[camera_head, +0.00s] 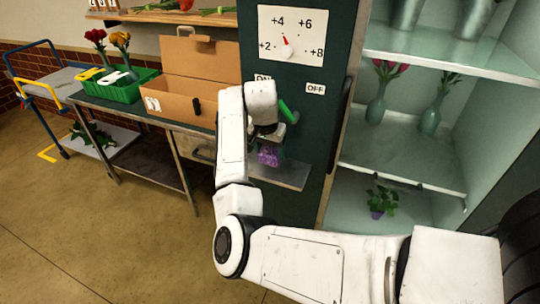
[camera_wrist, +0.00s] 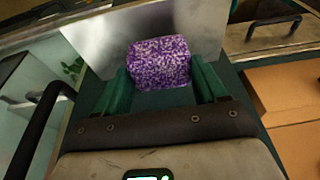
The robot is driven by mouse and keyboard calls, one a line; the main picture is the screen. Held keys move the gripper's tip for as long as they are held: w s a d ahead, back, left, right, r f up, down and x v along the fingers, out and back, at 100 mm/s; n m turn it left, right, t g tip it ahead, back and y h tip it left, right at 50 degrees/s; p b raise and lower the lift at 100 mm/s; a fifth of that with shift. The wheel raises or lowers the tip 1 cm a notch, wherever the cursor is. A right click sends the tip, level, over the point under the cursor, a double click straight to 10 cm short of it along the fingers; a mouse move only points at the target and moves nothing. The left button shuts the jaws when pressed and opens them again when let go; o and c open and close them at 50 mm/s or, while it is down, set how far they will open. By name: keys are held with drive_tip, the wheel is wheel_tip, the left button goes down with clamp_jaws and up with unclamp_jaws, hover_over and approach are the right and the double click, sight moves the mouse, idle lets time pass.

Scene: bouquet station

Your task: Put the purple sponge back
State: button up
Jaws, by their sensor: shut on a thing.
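The purple speckled sponge (camera_wrist: 160,62) is between the two green fingers of my gripper (camera_wrist: 161,78) in the wrist view. My gripper is shut on it. In the head view the sponge (camera_head: 268,157) shows as a small purple block below my gripper (camera_head: 267,138), in front of the dark green panel. A small metal shelf (camera_head: 290,175) juts from that panel, under and beside the sponge. The shelf (camera_wrist: 98,38) also shows behind the sponge in the wrist view. I cannot tell whether the sponge touches the shelf.
A green lever (camera_head: 289,111) and a dial plate (camera_head: 290,36) are on the panel close to my gripper. The open cooler (camera_head: 400,145) with vases stands at right. A workbench (camera_head: 140,112) with a cardboard box (camera_head: 178,100) and a green crate (camera_head: 122,92) stands at left.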

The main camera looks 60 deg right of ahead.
drive_tip(key=shift+s+f, duration=0.1)
drive_tip(key=shift+f, duration=1.35)
drive_tip(key=o, duration=1)
drive_tip(key=w+b+v, duration=0.1)
drive_tip(key=v, duration=1.1)
drive_tip(key=n+h, duration=0.2)
drive_tip(key=n, duration=0.2)
approach(275, 164)
wheel_tip(275, 164, down, 4)
drive_tip(key=s, duration=0.2)
drive_tip(key=s+a+f+n, duration=0.4)
drive_tip(key=a+f, duration=0.1)
drive_tip(key=f, duration=0.2)
drive_tip(key=s+a+f+n+y, duration=0.1)
drive_tip(key=s+a+f+n, duration=0.1)
drive_tip(key=s+a, duration=0.3)
drive_tip(key=s+a+f+n+y, duration=0.2)
drive_tip(key=s+a+f+n, duration=0.1)
drive_tip(key=a, duration=0.4)
drive_tip(key=s+a+f+n+y, duration=0.2)
drive_tip(key=s+a+f+n, duration=0.1)
drive_tip(key=s+a, duration=0.3)
drive_tip(key=shift+s+a+f, duration=0.4)
drive_tip(key=shift+s+f, duration=0.15)
drive_tip(key=shift+f, duration=0.25)
